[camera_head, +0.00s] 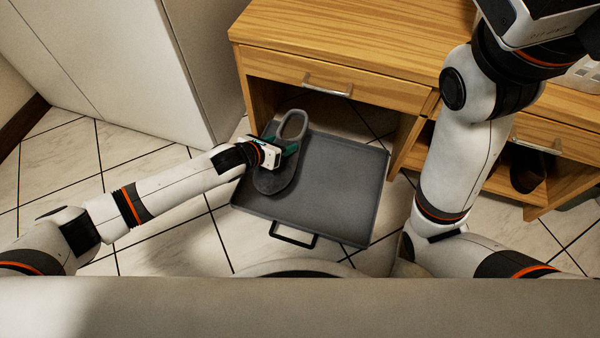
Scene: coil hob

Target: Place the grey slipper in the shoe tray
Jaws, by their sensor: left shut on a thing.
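The grey slipper (275,181) shows over the left part of the shoe tray, its open loop end pointing to the back and its rounded sole end to the front. The dark grey shoe tray (340,190) lies on the tiled floor with a black handle at its front. My left gripper (278,149) is shut on the slipper near its middle. I cannot tell whether the slipper touches the tray floor. My right arm is raised at the right; its gripper's fingers are outside the picture.
A wooden cabinet (330,50) with drawers stands behind the tray. A dark shoe (527,168) sits in its open shelf at the right. A white cabinet (110,60) stands at the back left. Tiled floor is clear to the left of the tray.

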